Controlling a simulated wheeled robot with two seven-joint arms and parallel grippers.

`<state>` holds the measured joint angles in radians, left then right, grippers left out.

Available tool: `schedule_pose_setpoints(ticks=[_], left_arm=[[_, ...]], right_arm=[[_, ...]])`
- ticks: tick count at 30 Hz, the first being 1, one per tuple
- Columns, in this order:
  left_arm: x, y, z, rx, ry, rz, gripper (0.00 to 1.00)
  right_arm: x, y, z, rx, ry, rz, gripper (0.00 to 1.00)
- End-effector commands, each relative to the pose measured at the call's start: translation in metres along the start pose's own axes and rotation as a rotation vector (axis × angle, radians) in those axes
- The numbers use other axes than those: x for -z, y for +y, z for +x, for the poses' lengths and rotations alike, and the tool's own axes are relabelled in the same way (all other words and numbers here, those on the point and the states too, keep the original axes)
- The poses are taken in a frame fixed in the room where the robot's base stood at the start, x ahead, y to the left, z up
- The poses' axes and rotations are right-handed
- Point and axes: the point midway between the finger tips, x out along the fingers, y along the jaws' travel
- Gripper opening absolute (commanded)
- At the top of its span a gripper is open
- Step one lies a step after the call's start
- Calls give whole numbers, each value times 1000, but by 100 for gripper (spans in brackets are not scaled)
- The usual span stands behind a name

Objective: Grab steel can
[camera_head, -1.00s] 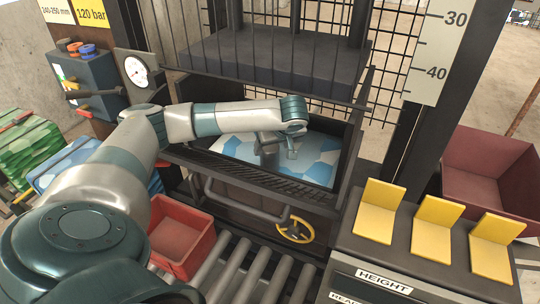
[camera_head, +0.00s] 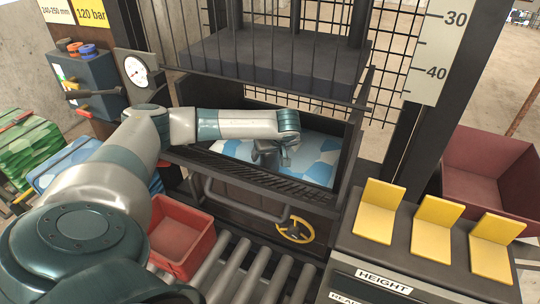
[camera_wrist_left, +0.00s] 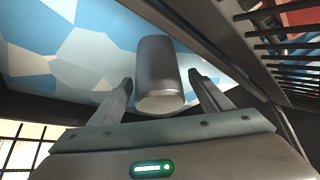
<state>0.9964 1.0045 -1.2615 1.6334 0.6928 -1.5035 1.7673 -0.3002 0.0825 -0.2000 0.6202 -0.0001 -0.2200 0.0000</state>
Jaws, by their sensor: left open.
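A grey steel can (camera_wrist_left: 160,75) shows in the left wrist view, with its pale round end facing my gripper. It lies over a blue and white patterned surface (camera_wrist_left: 75,60). My left gripper (camera_wrist_left: 165,95) is open, with one finger on each side of the can's near end. I cannot tell whether the fingers touch it. In the head view my left gripper (camera_head: 272,160) reaches down into the dark box over the blue and white surface (camera_head: 317,158), and the can cannot be made out there. My right gripper is not in view.
The box has a dark slatted front edge (camera_head: 250,175) and a handle bar. A dark press plate (camera_head: 270,62) hangs above my left arm. A red bin (camera_head: 180,235) and rollers (camera_head: 250,270) are in front. Yellow holders (camera_head: 435,225) stand at right.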

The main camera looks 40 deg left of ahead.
Motion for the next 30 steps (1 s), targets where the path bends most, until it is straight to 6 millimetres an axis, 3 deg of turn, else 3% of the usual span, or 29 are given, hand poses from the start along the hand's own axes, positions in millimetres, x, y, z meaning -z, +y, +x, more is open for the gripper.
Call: schedule_pose_setpoints(ticks=[9, 23, 29, 30], left_arm=[[0, 1, 31, 0, 0, 0, 72], [0, 1, 31, -1, 0, 0, 72], [0, 1, 31, -1, 0, 0, 26], [0, 1, 31, -1, 0, 0, 26]], right_arm=[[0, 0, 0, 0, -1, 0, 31], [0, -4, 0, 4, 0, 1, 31], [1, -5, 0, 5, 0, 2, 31], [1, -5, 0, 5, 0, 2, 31]])
